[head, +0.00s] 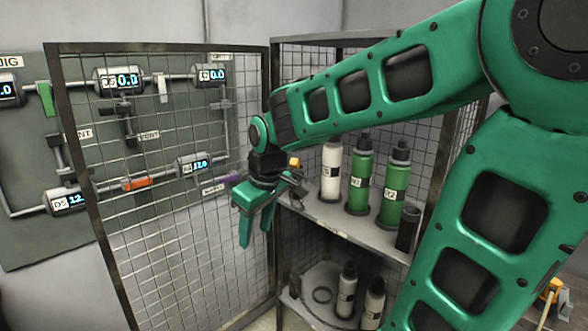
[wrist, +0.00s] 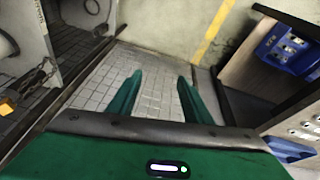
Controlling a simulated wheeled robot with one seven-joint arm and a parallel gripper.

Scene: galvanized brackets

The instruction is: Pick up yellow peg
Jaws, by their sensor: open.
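I cannot surely make out a yellow peg in either view. A small yellow-orange piece (head: 295,162) shows just behind my wrist in the head view; I cannot tell what it is. A small yellow item (wrist: 6,107) sits at the left edge of the wrist view, too small to name. My gripper (head: 257,236) hangs fingers down in front of the mesh cage.
A mesh panel (head: 165,170) stands left of my gripper, before a gauge board (head: 25,150). A shelf (head: 345,235) at right holds green bottles (head: 361,175) and a white bottle (head: 331,170). A blue crate (wrist: 290,45) lies at right.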

